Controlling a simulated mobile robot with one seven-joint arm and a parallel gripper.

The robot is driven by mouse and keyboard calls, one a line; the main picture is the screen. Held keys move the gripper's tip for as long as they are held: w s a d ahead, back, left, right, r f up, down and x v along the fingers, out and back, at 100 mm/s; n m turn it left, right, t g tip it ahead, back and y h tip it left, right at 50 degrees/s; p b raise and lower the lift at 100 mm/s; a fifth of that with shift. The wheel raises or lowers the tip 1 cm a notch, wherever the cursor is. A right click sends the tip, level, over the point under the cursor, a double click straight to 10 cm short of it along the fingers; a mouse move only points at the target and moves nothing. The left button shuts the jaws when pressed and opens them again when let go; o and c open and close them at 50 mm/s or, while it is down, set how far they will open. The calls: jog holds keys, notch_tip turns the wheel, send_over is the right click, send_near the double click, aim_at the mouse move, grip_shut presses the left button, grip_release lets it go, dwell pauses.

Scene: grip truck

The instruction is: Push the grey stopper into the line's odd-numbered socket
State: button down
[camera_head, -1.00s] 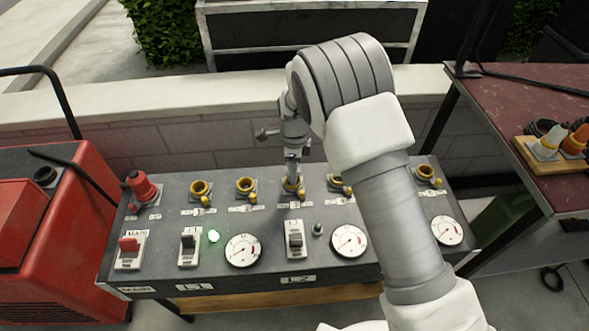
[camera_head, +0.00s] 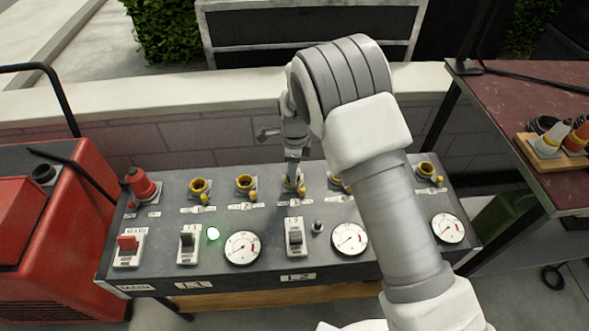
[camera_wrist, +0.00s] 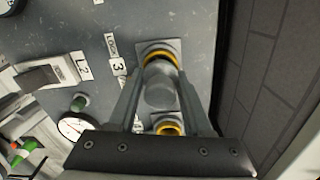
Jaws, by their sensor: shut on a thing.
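The grey stopper (camera_wrist: 160,92) is between the two fingers of my gripper (camera_wrist: 158,82) in the wrist view. My gripper is shut on it. The stopper is over the socket marked 3 (camera_wrist: 157,46), whose yellow ring shows around its far end. How deep it sits in the ring is hidden. In the head view my gripper (camera_head: 293,172) points down at the third yellow-ringed socket (camera_head: 292,189), and the stopper is hard to make out there. The neighbouring socket shows in the wrist view (camera_wrist: 168,129) and partly behind my arm in the head view (camera_head: 335,183).
On the panel (camera_head: 265,215) are two open sockets to the left, a red plug (camera_head: 141,184), switches, gauges and a lit green lamp (camera_head: 213,234). A low wall stands close behind. Red machine (camera_head: 50,235) at left; table with a stopper tray (camera_head: 536,148) at right.

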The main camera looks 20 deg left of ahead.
jog(key=shift+f, duration=0.25)
jog(key=shift+r, duration=0.1)
jog(key=shift+r+p, duration=1.2)
jog(key=shift+r, duration=0.7)
jog(key=shift+f, duration=0.1)
jog(key=shift+f, duration=0.25)
jog(key=shift+f+b, duration=0.25)
jog(key=shift+b, duration=0.1)
jog(key=shift+f, duration=0.2)
jog(key=shift+f+b, duration=0.65)
jog(key=shift+f, duration=0.45)
dwell(1.4)
